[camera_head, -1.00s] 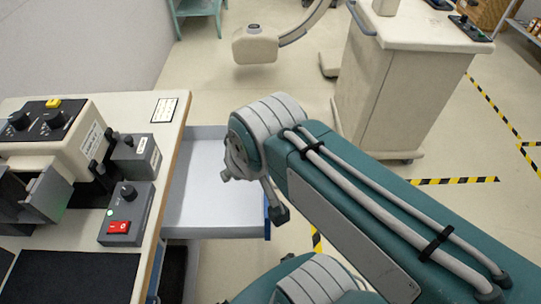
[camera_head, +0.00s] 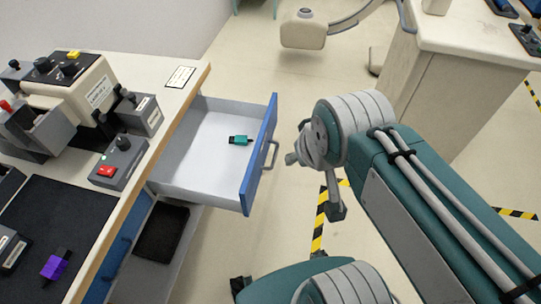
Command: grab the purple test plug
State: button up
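The purple test plug (camera_head: 56,264) has a dark end and lies on the black mat (camera_head: 70,215) on the bench at the lower left. My gripper (camera_head: 332,198) is at the end of my teal and grey arm, to the right of the open drawer and well apart from the plug. Its fingers are seen partly from behind, so how far they are spread is unclear. Nothing shows held in it.
An open drawer (camera_head: 190,178) with a blue front (camera_head: 260,155) juts from the bench and holds a teal plug (camera_head: 240,140).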

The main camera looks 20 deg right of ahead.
aim_at(56, 264)
jog(key=k+u, duration=0.2)
jog(key=u, duration=1.8)
jog(key=i+z, duration=0.25)
jog(key=i, duration=0.15)
jog(key=i+j+z, duration=0.15)
jog(key=i+z, duration=0.15)
jog(key=i, duration=0.1)
